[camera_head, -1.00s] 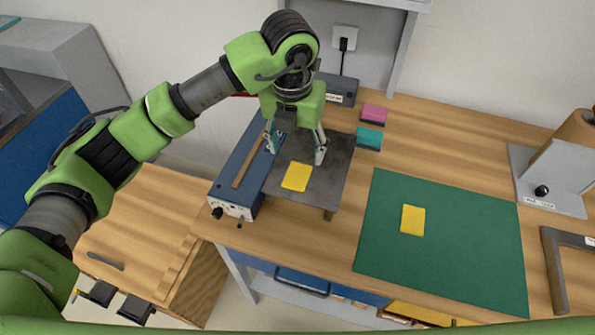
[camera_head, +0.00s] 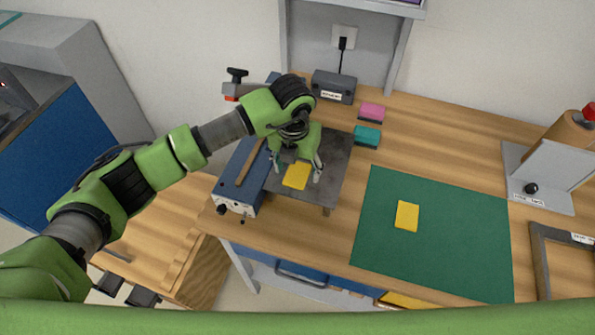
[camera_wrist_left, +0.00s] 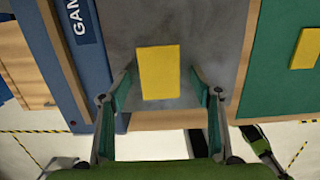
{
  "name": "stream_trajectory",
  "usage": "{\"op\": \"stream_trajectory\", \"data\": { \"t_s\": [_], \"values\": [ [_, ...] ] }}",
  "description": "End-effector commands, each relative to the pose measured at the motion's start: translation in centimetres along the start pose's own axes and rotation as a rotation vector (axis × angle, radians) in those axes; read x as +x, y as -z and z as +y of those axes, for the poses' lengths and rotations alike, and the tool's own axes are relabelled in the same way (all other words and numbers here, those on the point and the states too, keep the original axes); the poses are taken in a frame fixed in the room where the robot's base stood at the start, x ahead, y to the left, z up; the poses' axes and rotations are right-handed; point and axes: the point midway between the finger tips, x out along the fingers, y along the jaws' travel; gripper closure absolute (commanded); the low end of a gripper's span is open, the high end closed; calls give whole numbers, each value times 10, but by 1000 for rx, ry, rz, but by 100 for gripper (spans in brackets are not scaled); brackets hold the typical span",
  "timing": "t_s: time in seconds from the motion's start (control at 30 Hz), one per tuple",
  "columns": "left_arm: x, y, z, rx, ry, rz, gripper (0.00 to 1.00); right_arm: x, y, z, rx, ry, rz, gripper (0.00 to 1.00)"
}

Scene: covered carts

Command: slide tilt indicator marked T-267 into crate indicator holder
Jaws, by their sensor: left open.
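A yellow rectangular piece (camera_head: 297,177) lies on the dark grey plate (camera_head: 335,165); it also shows in the left wrist view (camera_wrist_left: 158,72). A second yellow piece (camera_head: 407,216) lies on the green mat (camera_head: 450,250). No T-267 marking is readable on either, and I cannot make out the crate indicator holder. My left gripper (camera_head: 297,168) is open over the grey plate. In the left wrist view its fingers (camera_wrist_left: 160,78) stand on either side of the first yellow piece, with gaps on both sides.
A blue device (camera_head: 238,180) with a wooden strip on top stands left of the plate. Pink (camera_head: 372,112) and teal (camera_head: 367,136) blocks sit behind it to the right. A grey fixture (camera_head: 545,180) and a frame (camera_head: 560,250) stand at the right. The mat is mostly clear.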

Motion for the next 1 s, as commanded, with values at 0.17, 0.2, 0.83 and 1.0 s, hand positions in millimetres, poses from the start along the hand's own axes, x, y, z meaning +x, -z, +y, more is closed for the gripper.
{"op": "stream_trajectory", "data": {
  "t_s": [0.17, 0.2, 0.83, 1.0],
  "values": [
    [0, 0, 0, 0, 0, 0, 73, 0, 0, 0, 0, 0, 1, 60],
    [0, 0, 0, 0, 0, 0, 73, 0, 0, 0, 0, 0, 1, 60],
    [-25, -5, 0, 1, -1, -5, 75, 11, 0, 0, 0, 0, 1, 60],
    [-54, 12, -7, 5, 1, -7, 75, 27, -1, 0, 0, 0, 2, 60]
  ]
}}
